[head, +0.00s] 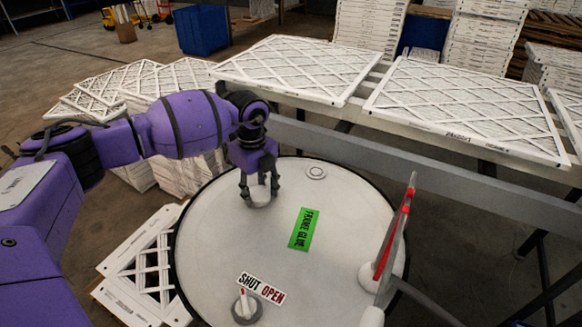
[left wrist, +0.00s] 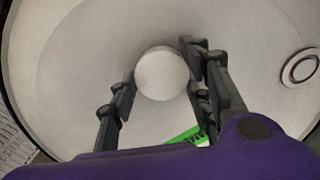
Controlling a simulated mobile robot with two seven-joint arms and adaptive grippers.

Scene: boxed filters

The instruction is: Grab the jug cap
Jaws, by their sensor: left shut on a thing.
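The jug cap (head: 262,198) is a round, pale white disc on the light grey top of the round drum (head: 215,250). It also shows in the left wrist view (left wrist: 161,73), between the dark fingers. My left gripper (head: 261,192) points down over the cap, its fingers shut around the cap's sides. In the left wrist view, the left gripper (left wrist: 160,85) has a finger on each side of the cap. The cap appears at the level of the drum top; I cannot tell whether it is lifted. My right gripper is not in view.
A second round fitting (head: 316,172) sits at the drum top's back. A green label (head: 304,229) lies mid-top, a SHUT/OPEN knob (head: 246,306) at the front. A red-edged upright part (head: 393,235) stands at the right. Behind, a metal rail (head: 400,170) and framed filters (head: 465,105) limit room.

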